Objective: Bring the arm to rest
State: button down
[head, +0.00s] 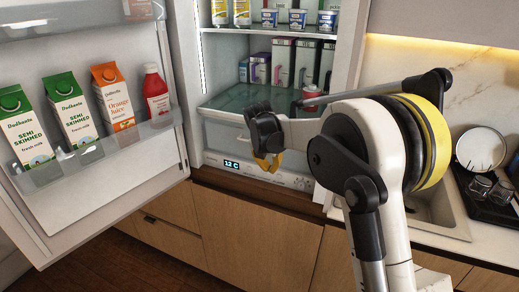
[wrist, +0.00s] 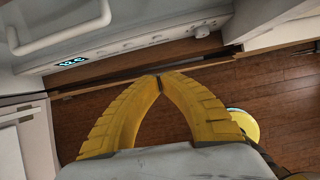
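My gripper (head: 267,163) hangs in front of the open fridge (head: 238,130), near its lower shelf and digital display. In the wrist view my gripper's two yellow fingers (wrist: 159,78) meet at their tips, with nothing held between them. The tips point down past the fridge's bottom edge towards the wooden cabinet front and floor. My arm (head: 370,150) is bent and reaches left from the column in the head view.
The fridge door (head: 95,190) stands open at left, with cartons (head: 68,110) and a red bottle (head: 155,90) in its rack. Cups (head: 270,18) and boxes (head: 305,62) stand on the shelves. The sink (head: 435,212) and dish rack (head: 485,195) are at right.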

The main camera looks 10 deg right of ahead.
jog(key=s+d+r+m+t+y+b, duration=0.15)
jog(key=s+r+m, duration=0.25)
jog(key=s+m, duration=0.45)
jog(key=s+d+r+m+b, duration=0.2)
jog(key=s+d+r+m, duration=0.3)
jog(key=s, duration=0.7)
jog(key=s+f+m+t+b, duration=0.1)
jog(key=s+f+m, duration=0.3)
jog(key=s+m, duration=0.4)
jog(key=s+f+m+t+b, duration=0.1)
jog(key=s+f+m+b, duration=0.1)
jog(key=s+f+m, duration=0.3)
jog(key=s+m, duration=0.3)
jog(key=s, duration=0.1)
jog(key=shift+s+a+y, duration=0.15)
jog(key=shift+s+y, duration=0.2)
jog(key=shift+s, duration=0.05)
